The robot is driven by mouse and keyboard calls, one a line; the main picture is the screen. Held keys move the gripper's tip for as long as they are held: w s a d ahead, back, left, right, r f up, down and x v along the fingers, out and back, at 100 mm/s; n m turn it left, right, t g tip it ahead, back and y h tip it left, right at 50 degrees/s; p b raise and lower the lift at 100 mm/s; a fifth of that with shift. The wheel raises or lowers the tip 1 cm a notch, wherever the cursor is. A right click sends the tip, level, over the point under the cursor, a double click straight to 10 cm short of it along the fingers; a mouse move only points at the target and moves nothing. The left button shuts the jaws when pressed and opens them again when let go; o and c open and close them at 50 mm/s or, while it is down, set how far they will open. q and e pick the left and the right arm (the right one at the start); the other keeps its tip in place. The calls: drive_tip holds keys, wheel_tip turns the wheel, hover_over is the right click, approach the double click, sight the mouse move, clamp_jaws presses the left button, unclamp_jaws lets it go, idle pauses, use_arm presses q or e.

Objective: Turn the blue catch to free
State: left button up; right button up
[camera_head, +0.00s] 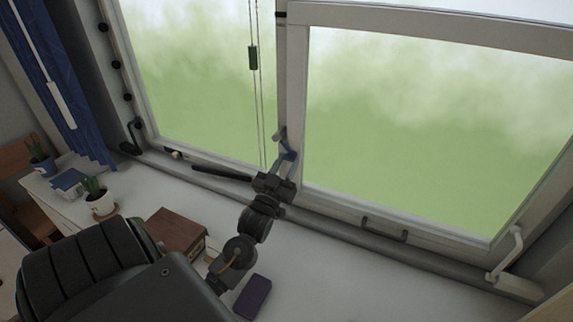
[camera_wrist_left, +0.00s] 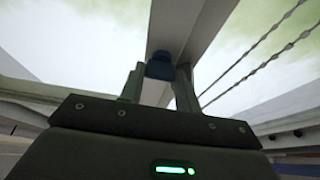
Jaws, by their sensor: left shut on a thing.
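The blue catch (camera_head: 288,154) is on the window's middle upright, just above the sill, in the head view. My left gripper (camera_head: 283,172) reaches up to it from below, with its fingers at the catch's lower part. In the left wrist view the blue catch (camera_wrist_left: 160,66) shows between the tips of the two fingers of my left gripper (camera_wrist_left: 160,80), which are shut on it. The far side of the catch is hidden. My right gripper is not in view.
A grey latch handle (camera_head: 505,255) is at the lower right of the window frame, and a dark pull handle (camera_head: 385,230) is on the bottom rail. A brown box (camera_head: 177,230) and a purple block (camera_head: 253,297) are on the sill.

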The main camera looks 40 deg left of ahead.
use_arm(q)
drive_tip(key=shift+m, duration=0.3)
drive_tip(key=m+h, duration=0.2)
drive_tip(key=m, duration=0.2)
drive_tip(key=m+h+p, duration=0.1)
drive_tip(key=m+h, duration=0.1)
drive_tip(key=m, duration=0.1)
drive_tip(key=m+h+p, duration=0.1)
drive_tip(key=m+h, duration=0.1)
drive_tip(key=m, duration=0.2)
drive_tip(key=shift+s+a+r+m, duration=0.1)
drive_tip(key=shift+a+r+m, duration=0.15)
drive_tip(key=shift+m, duration=0.05)
drive_tip(key=m+p, duration=0.1)
drive_tip(key=m, duration=0.1)
drive_tip(key=m+g+h+p, duration=0.1)
drive_tip(key=m, duration=0.2)
drive_tip(key=shift+r+g+h, duration=0.1)
drive_tip(key=shift+g+h, duration=0.2)
drive_tip(key=shift+a+m+g+h+p, duration=0.15)
drive_tip(key=shift+m+g+p, duration=0.3)
drive_tip(key=shift+m, duration=0.75)
drive_tip(key=shift+d+m+g+h+p, duration=0.15)
drive_tip(key=shift+m+g+p, duration=0.25)
drive_tip(key=shift+m, duration=0.8)
drive_tip(key=shift+a, duration=0.1)
drive_tip(key=o, duration=1)
